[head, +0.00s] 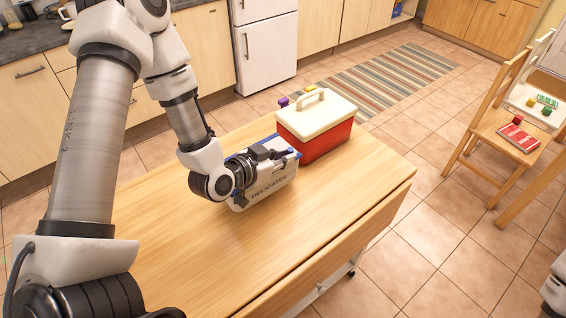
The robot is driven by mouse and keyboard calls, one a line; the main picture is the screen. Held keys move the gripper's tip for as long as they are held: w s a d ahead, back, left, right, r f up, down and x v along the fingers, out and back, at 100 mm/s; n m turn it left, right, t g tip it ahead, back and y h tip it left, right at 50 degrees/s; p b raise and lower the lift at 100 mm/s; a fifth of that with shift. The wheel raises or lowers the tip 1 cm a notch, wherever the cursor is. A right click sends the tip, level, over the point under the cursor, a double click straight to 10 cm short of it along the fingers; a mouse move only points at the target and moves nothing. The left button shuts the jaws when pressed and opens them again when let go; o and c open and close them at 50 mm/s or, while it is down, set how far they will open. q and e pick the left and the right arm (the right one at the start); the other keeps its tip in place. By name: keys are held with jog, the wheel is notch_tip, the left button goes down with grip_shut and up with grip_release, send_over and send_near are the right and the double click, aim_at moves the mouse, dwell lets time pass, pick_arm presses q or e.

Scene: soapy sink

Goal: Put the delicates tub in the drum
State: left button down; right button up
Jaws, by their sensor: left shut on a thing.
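The delicates tub (272,192) is a light grey box with dark lettering on its front side and blue at its rim. It is at the middle of the wooden table, just in front of a red box with a white lid. My left gripper (268,158) is shut on the tub at its top and hides part of it. I cannot tell whether the tub's bottom touches the table. I make out no drum in this view. My right gripper is not in view.
The red box (322,142) with a white handled lid stands close behind the tub, with small purple and yellow things behind it. The wooden table (200,265) is bare at the front and right. A chair (507,135) holding several small things stands at the right.

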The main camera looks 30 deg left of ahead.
pick_arm(q)
jog(key=shift+w+a+p, duration=0.35)
jog(key=shift+w+a, duration=0.45)
jog(key=shift+w, duration=0.35)
notch_tip(320, 180, down, 4)
jog(key=shift+r+p, duration=0.2)
jog(key=shift+p, duration=0.25)
jog(key=shift+w+f, duration=0.1)
jog(key=shift+f, duration=0.15)
jog(key=c, duration=1.2)
grip_release()
